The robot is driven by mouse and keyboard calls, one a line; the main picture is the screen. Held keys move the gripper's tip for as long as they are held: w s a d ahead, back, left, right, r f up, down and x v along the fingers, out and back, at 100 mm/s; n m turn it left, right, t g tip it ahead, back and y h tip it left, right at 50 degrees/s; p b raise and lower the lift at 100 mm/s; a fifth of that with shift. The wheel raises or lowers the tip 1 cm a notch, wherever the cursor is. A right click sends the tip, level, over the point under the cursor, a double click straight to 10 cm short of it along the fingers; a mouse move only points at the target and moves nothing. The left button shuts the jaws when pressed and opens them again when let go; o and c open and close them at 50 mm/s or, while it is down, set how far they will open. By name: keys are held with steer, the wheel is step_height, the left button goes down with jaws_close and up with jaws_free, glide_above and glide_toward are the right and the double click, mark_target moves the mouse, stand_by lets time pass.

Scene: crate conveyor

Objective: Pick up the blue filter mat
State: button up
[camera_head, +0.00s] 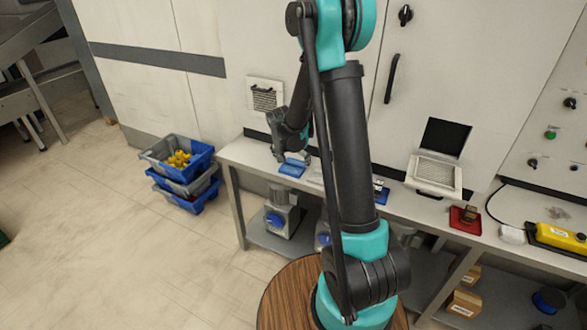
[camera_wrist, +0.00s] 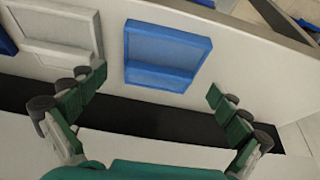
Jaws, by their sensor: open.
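The blue filter mat (camera_wrist: 166,47) lies flat on the bench in the wrist view, a rectangle with a paler band along its lower part. It also shows in the head view as a small blue piece (camera_head: 292,169) near the bench's left end. My gripper (camera_wrist: 155,88) is open and empty. Its green fingers stand wide apart, one to each side of the mat and lower in the picture. In the head view my gripper (camera_head: 292,152) hangs just above the mat. I see no contact.
A pale grey framed piece (camera_wrist: 52,38) lies beside the mat. The bench (camera_head: 232,160) backs onto a cabinet wall with a louvred vent (camera_head: 265,94). A white open-lidded unit (camera_head: 435,173) and a red tray (camera_head: 465,219) stand right. Stacked crates (camera_head: 205,160) are on the floor.

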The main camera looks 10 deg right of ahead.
steer(key=shift+w+f, duration=0.1)
steer(key=shift+f, duration=0.25)
steer(key=c, duration=1.3)
steer(key=shift+r, duration=0.1)
